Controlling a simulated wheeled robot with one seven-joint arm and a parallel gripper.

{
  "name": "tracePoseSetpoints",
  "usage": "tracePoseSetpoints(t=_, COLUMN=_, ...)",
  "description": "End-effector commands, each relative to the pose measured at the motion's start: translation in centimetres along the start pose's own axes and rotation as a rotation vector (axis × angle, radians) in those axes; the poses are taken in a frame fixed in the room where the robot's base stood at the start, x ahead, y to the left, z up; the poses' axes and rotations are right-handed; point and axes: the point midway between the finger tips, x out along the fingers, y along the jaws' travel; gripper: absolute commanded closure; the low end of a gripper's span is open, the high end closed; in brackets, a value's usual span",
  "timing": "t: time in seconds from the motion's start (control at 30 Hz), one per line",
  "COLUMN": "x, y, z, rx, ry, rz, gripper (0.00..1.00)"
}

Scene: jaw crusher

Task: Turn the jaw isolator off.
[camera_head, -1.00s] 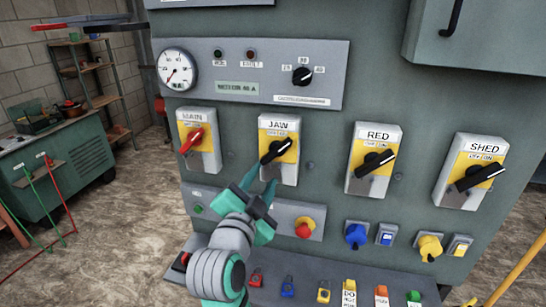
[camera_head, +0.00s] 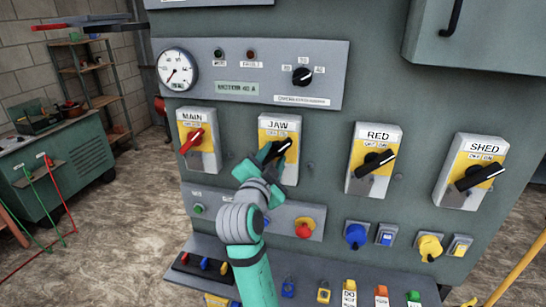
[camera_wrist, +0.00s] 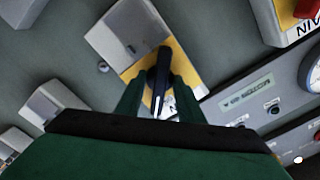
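The jaw isolator (camera_head: 291,172) is a grey box with a yellow plate, labelled JAW, on the front of the green-grey cabinet. Its black handle (camera_head: 284,148) tilts up to the right, toward the ON side of the plate. My gripper (camera_head: 268,158) is at this handle and hides its lower part in the head view. In the wrist view the black handle (camera_wrist: 160,77) lies between the two fingers of my gripper (camera_wrist: 158,92). The fingers stand apart on either side of it, with narrow gaps visible; contact cannot be made out.
The main isolator (camera_head: 199,158) with a red handle is to the left. The red (camera_head: 374,172) and shed (camera_head: 474,178) isolators are to the right. Buttons and knobs sit below, above a ledge (camera_head: 325,275) with coloured padlocks and tags. A gauge (camera_head: 177,70) is above.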

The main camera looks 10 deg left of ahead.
Motion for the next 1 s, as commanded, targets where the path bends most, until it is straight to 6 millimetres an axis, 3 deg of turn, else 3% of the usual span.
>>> tracePoseSetpoints(t=0.2, x=0.02, y=-0.01, z=0.01, rx=0.0, ry=0.0, rz=0.0, gripper=0.66)
tracePoseSetpoints(t=0.33, x=0.01, y=-0.01, z=0.02, rx=0.0, ry=0.0, rz=0.0, gripper=0.97)
tracePoseSetpoints(t=0.37, x=0.01, y=-0.01, z=0.02, rx=-0.001, ry=0.0, rz=0.0, gripper=1.0)
tracePoseSetpoints(t=0.73, x=-0.01, y=0.04, z=0.05, rx=-0.039, ry=-0.001, rz=0.001, gripper=1.0)
tracePoseSetpoints(t=1.0, x=-0.02, y=0.07, z=0.1, rx=-0.201, ry=-0.002, rz=0.0, gripper=1.0)
